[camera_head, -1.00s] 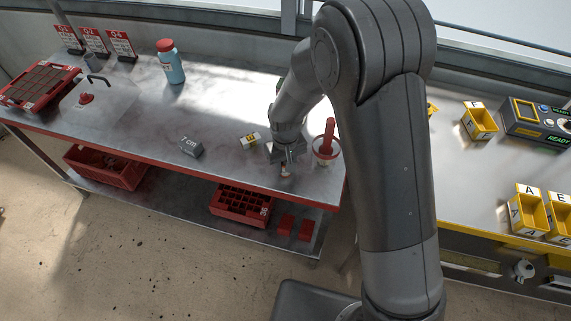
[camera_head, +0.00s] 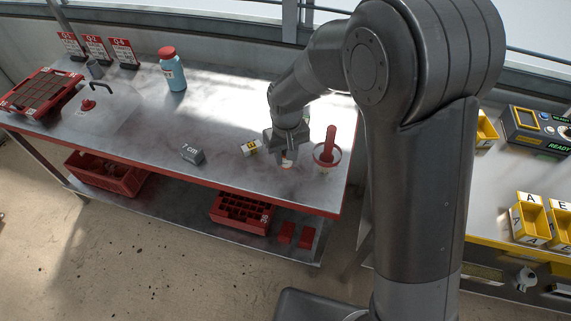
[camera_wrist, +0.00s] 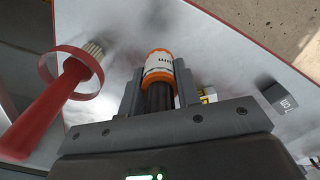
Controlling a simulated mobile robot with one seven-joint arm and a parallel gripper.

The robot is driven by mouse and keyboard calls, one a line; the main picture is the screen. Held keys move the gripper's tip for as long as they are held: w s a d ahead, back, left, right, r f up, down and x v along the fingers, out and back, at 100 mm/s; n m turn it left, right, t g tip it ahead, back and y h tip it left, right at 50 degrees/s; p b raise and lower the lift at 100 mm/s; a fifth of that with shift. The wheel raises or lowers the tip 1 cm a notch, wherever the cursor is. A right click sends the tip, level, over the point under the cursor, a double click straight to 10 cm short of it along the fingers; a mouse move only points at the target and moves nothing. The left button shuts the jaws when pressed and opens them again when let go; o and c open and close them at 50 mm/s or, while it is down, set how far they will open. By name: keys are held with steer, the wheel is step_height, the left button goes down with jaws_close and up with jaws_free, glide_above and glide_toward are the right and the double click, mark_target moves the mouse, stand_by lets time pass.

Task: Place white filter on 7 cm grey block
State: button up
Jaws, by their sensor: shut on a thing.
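The white filter (camera_wrist: 159,72) is a short white cylinder with orange bands and dark print. In the wrist view it stands between the two fingers of my gripper (camera_wrist: 160,92), which is shut on it. In the head view my gripper (camera_head: 288,153) is near the front right of the red-edged metal bench, with a small part of the filter (camera_head: 287,163) showing below it. I cannot tell whether the filter touches the bench. The grey block (camera_head: 192,154), marked 7 cm, lies on the bench to the left, apart from my gripper. It also shows at the right of the wrist view (camera_wrist: 286,104).
A yellow-and-white block (camera_head: 251,146) lies between the grey block and my gripper. A blue bottle (camera_head: 173,72) stands farther back. The bench around the grey block is clear.

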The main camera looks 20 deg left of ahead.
step_height(320, 180, up, 2)
steer(key=shift+a+r, duration=0.1)
steer(key=w+a+r+n, duration=0.1)
steer(key=w+a+r, duration=0.15)
steer(key=a, duration=0.65)
steer(key=w+a+r, duration=0.2)
steer(key=a+r, duration=0.1)
steer(key=a, duration=0.5)
glide_above(198, 151)
step_height(198, 151, down, 7)
steer(key=shift+f, duration=2)
steer(key=shift+f, duration=0.2)
steer(key=o, duration=1)
steer(key=shift+c, duration=0.2)
